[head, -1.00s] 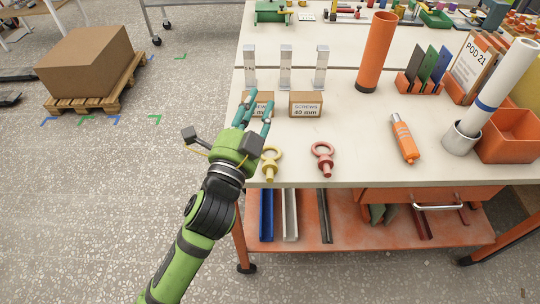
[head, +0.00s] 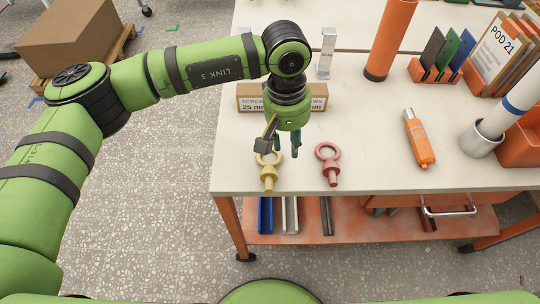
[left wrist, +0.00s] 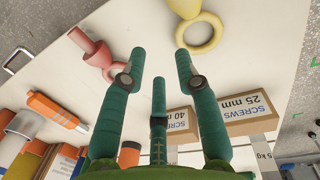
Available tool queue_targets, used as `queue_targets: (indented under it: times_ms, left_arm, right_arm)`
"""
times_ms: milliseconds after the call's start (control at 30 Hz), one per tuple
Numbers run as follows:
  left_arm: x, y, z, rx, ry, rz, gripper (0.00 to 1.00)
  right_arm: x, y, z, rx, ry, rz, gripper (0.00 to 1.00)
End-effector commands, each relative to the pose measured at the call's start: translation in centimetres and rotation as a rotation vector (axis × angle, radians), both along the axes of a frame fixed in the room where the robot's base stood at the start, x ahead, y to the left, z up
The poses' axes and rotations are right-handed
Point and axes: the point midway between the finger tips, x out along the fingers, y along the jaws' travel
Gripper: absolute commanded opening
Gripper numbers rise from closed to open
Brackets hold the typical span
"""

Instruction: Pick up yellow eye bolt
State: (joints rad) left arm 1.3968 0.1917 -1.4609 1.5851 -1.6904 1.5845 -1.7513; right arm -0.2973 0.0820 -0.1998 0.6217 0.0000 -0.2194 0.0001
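The yellow eye bolt (head: 269,182) lies near the front edge of the table, its ring toward the back and its shank toward the edge. In the left wrist view the yellow eye bolt (left wrist: 186,8) is at the top, its ring just beyond one fingertip. My left gripper (head: 287,145) points down just behind and to the right of the ring, partly covering it in the head view. In the left wrist view its three teal fingers (left wrist: 160,62) are spread, with nothing between them. I cannot tell whether a finger touches the ring. My right gripper is not in view.
A red eye bolt (head: 329,165) lies to the right. Screw boxes (head: 250,104) stand behind the gripper. An orange tool (head: 418,138), an orange cylinder (head: 390,40) and a white tube (head: 510,92) are farther right. The table between red bolt and orange tool is clear.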

Motion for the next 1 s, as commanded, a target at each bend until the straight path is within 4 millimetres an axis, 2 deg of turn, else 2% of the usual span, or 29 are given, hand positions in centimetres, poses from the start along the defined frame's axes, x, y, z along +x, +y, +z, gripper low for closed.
queue_targets:
  times_ms: [33,133,367,500,633,900,933,1000]
  left_arm:
    - [0.7,0.9,0.2,0.043,-0.024,-0.01,0.32]
    - [1.2,1.7,-0.1,0.079,-0.04,-0.017,0.32]
    - [1.4,1.8,-2.5,0.077,-0.036,-0.017,0.32]
    - [1.8,1.8,-4.7,0.077,-0.034,-0.017,0.32]
    - [1.8,1.8,-6.3,0.075,-0.036,-0.016,0.32]
    - [1.9,1.8,-6.7,0.073,-0.038,-0.017,0.32]
    - [1.8,1.8,-6.7,0.073,-0.038,-0.017,0.24]
    - [1.8,1.8,-6.7,0.073,-0.038,-0.017,0.0]
  right_arm:
    - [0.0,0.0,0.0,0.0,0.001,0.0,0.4]
    - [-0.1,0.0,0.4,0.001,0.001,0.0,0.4]
    - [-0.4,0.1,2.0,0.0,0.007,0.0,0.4]
    - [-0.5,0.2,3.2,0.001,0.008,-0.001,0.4]
    - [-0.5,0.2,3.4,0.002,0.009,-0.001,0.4]
    - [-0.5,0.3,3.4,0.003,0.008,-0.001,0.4]
    - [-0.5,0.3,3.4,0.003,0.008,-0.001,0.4]
    - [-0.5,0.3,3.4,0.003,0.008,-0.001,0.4]
